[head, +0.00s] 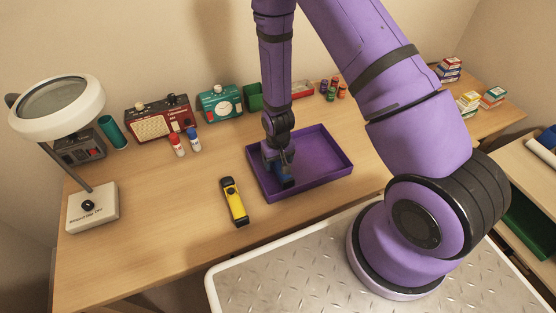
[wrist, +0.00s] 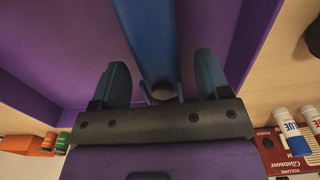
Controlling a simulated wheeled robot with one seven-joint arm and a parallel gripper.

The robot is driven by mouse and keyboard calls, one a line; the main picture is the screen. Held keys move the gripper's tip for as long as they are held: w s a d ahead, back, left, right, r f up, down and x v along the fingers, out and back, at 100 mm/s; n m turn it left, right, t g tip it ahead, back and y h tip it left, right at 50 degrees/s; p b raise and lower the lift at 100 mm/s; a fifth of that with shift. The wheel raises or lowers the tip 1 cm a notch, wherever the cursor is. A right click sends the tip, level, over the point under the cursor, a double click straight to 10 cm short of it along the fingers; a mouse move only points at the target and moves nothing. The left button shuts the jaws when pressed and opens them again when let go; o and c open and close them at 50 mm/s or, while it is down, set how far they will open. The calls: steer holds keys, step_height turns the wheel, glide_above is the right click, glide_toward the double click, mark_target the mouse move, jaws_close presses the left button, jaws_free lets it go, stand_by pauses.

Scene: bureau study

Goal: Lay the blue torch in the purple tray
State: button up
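The purple tray (head: 325,150) sits on the desk. The blue torch (head: 286,178) is inside its outline, at the left part of the tray, partly hidden by my gripper (head: 277,160). In the wrist view the blue torch (wrist: 150,40) runs between the two fingers of my gripper (wrist: 162,80), over the purple tray floor (wrist: 70,50). The fingers stand apart, with a narrow gap visible on each side of the torch. The torch appears to lie on the tray floor, though its underside is hidden.
A yellow torch (head: 234,201) lies left of the tray. Behind stand red and blue glue bottles (head: 177,144), a red radio (head: 160,120) and a teal radio (head: 220,103). A magnifier lamp (head: 92,207) is at the left. The desk's front left is clear.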

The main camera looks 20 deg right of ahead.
steer(key=shift+r, duration=0.1)
step_height(320, 180, up, 12)
step_height(320, 180, up, 13)
steer(key=t, duration=0.1)
glide_above(278, 161)
steer(key=d, duration=0.1)
steer(key=s+d+r+t, duration=0.1)
steer(key=s+d+r, duration=0.15)
steer(key=r, duration=0.85)
steer(key=s+d+r+t, duration=0.3)
steer(key=s+r, duration=1.2)
steer(key=s, duration=0.3)
steer(key=shift+s+d+r, duration=0.2)
steer(key=shift+s+r, duration=0.1)
